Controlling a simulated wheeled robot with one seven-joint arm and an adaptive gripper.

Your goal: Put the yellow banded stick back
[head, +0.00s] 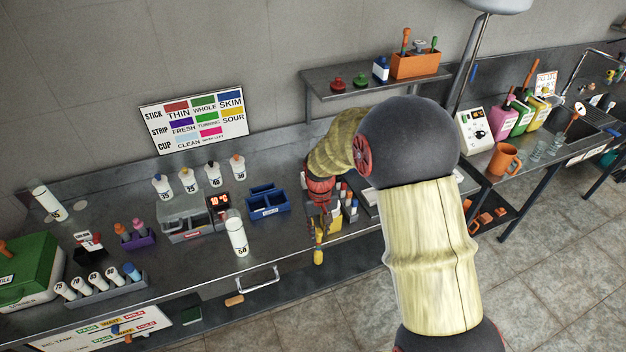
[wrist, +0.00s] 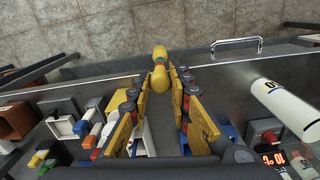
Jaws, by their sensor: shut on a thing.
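In the head view the yellow stick (head: 318,256) hangs below my gripper (head: 320,228) at the front edge of the steel bench. My arm and gripper hide part of the holders behind. Several coloured sticks or caps (wrist: 88,118) stand in holders at the left of the wrist view.
A white bottle (head: 236,235) stands left of my gripper, close to the bench front. A blue tray (head: 268,205) and a red-digit display unit (head: 216,203) are behind it. A metal handle (head: 258,281) juts from the bench front. A colour chart (head: 195,118) leans at the wall.

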